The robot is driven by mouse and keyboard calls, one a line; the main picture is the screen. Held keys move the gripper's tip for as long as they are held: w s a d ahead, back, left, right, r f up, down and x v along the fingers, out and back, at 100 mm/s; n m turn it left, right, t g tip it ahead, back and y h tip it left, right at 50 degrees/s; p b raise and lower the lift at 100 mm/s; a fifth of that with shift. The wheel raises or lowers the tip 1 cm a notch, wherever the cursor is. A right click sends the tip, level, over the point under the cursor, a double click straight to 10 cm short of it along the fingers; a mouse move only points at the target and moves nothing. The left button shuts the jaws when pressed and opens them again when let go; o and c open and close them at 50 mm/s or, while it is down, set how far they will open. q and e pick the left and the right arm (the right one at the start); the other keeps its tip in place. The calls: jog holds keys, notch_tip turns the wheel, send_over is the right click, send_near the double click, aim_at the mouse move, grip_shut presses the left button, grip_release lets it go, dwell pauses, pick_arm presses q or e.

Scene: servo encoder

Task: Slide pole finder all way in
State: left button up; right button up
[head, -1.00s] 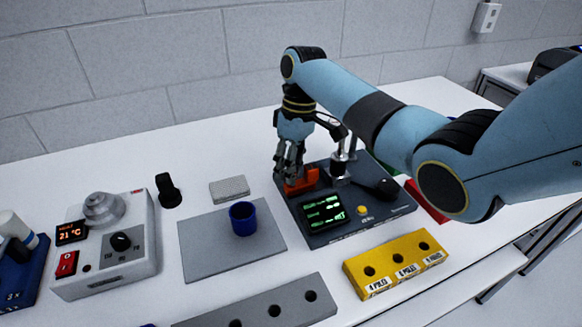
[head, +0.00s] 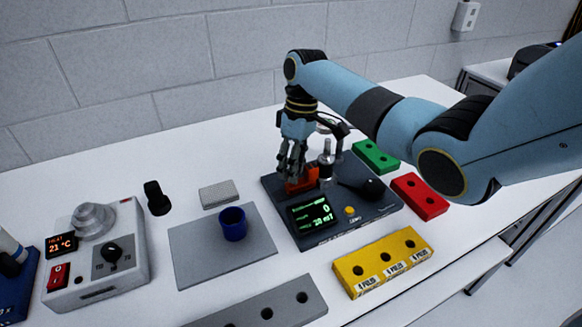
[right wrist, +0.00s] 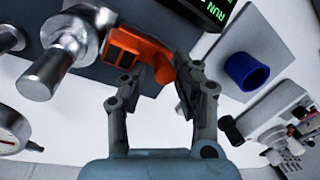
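The orange pole finder (head: 303,182) sits on the dark test station (head: 330,224), beside an upright metal post (head: 326,168). My right gripper (head: 290,178) reaches down to the left end of the orange piece. In the right wrist view, the orange pole finder (right wrist: 140,55) has a small tab between the spread fingers of my right gripper (right wrist: 158,78). A gap shows beside the tab on the left; contact on the right finger is unclear. My left gripper is out of view.
A blue cup (head: 233,225) stands on a grey mat (head: 190,262) to the left. A yellow block with holes (head: 375,268) lies in front; red (head: 419,196) and green (head: 375,156) blocks lie to the right. A heater box (head: 95,262) stands further left.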

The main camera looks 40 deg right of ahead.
jog(key=shift+r, duration=0.15)
notch_tip(320, 180, up, 11)
jog(key=d, duration=0.2)
jog(key=shift+w+r, duration=0.2)
jog(key=shift+w, duration=0.2)
jog(key=shift+d, duration=0.1)
